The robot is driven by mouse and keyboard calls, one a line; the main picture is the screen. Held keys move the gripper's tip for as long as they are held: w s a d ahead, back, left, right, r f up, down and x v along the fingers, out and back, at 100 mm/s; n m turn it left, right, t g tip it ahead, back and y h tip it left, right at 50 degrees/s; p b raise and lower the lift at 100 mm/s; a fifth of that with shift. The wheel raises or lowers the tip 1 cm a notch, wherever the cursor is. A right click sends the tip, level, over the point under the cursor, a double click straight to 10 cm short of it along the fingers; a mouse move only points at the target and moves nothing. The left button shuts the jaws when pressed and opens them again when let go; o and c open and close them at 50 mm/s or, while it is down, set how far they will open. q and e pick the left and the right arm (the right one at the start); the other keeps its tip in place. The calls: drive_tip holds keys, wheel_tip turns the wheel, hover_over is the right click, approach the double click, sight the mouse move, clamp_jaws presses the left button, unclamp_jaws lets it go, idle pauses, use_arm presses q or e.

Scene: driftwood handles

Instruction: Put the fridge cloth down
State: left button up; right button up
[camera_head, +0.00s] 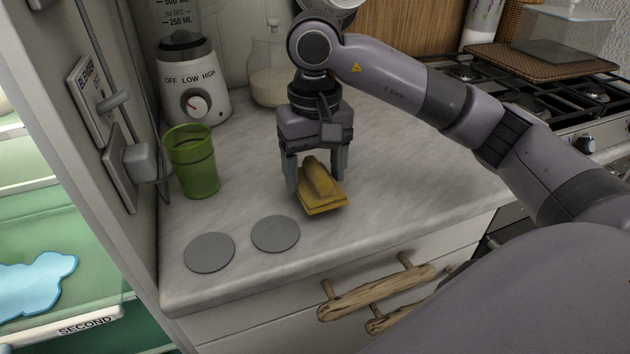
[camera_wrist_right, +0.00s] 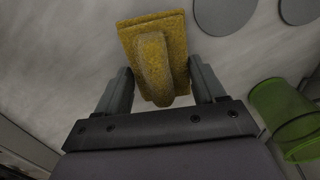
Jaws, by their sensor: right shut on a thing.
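The yellow cloth (camera_head: 325,202), with a raised fold along its middle, is at the white marbled counter (camera_head: 400,190). My right gripper (camera_head: 317,178) points down over it, shut on the fold, one finger on each side. In the right wrist view the cloth (camera_wrist_right: 152,32) sits between the fingers (camera_wrist_right: 160,78), its flat part reaching beyond the tips. The cloth is at or just above the counter surface; I cannot tell if it touches. My left gripper is not in view.
Two grey discs (camera_head: 275,234) lie near the counter's front left. A green cup (camera_head: 192,162), a blender (camera_head: 193,85) and a glass jar (camera_head: 268,75) stand behind. A stove (camera_head: 560,105) is at right. A pale blue patch (camera_head: 35,285) lies on the left shelf.

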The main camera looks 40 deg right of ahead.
wheel_tip(320, 180, down, 2)
drive_tip(key=shift+f, duration=0.1)
drive_tip(key=shift+f+b, duration=0.25)
drive_tip(key=shift+b, duration=0.05)
drive_tip(key=o, duration=0.9)
drive_tip(key=shift+r, duration=0.1)
drive_tip(key=shift+o, duration=0.2)
drive_tip(key=shift+r, duration=0.1)
